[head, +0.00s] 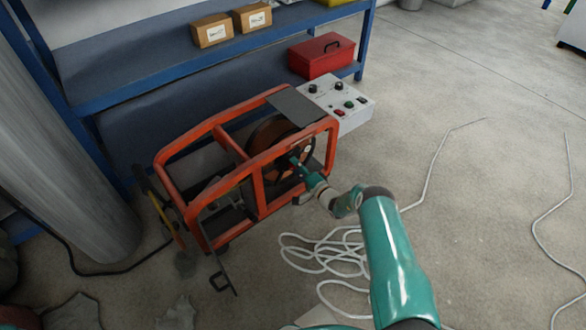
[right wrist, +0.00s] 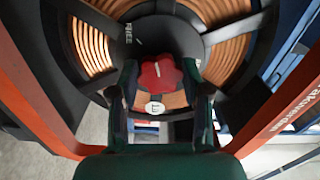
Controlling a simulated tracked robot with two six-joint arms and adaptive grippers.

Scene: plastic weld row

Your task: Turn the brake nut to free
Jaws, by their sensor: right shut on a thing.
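The brake nut (right wrist: 160,76) is a red lobed knob at the hub of the wire reel, seen in the right wrist view. My right gripper (right wrist: 162,88) has a finger on each side of it and is shut on it. A short white mark shows on the nut's face, near its upper middle. The word FREE is printed on the black hub (right wrist: 150,36), up and left of the nut. A round white label (right wrist: 155,107) shows below the nut. In the head view my right gripper (head: 298,164) reaches into the reel's side and the nut is hidden.
The reel (head: 270,138) sits inside an orange tubular frame (head: 222,142), whose bars pass close to my right gripper. A grey control box (head: 348,106) is at the frame's right end. White cable (head: 322,256) lies coiled on the floor. A blue shelf (head: 150,83) stands behind.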

